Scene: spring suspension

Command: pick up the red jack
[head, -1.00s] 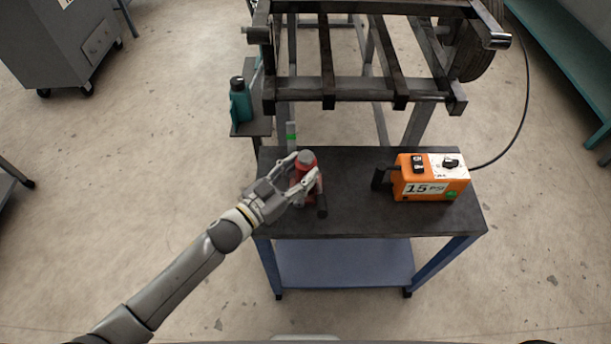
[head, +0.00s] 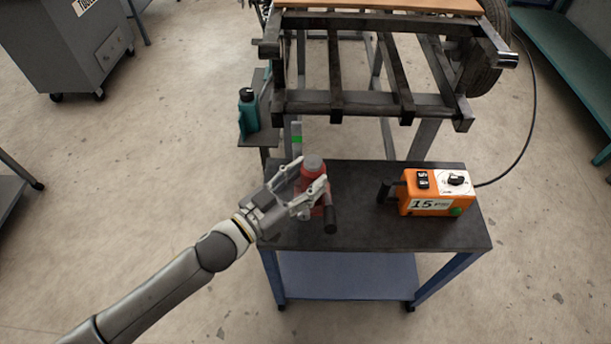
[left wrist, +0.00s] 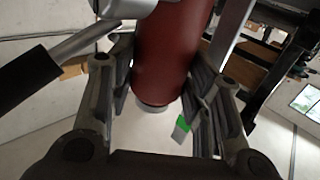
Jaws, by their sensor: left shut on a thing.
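The red jack (head: 311,178) is a red cylinder with a grey cap and a dark handle (head: 330,219). It is over the left part of the dark tabletop (head: 385,236). My left gripper (head: 307,187) is shut on the jack, with a finger on either side of its body. In the left wrist view the jack's red body (left wrist: 170,55) stands between the fingers, with its dark grip at the upper left. The jack's base is partly hidden, and I cannot tell exactly how far it is above the table. My right gripper is not in view.
An orange box (head: 433,193) marked 15 stands on the right of the table. A dark metal frame (head: 370,103) with a wheel rises behind. A teal bottle (head: 248,110) stands on a small side shelf at the left.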

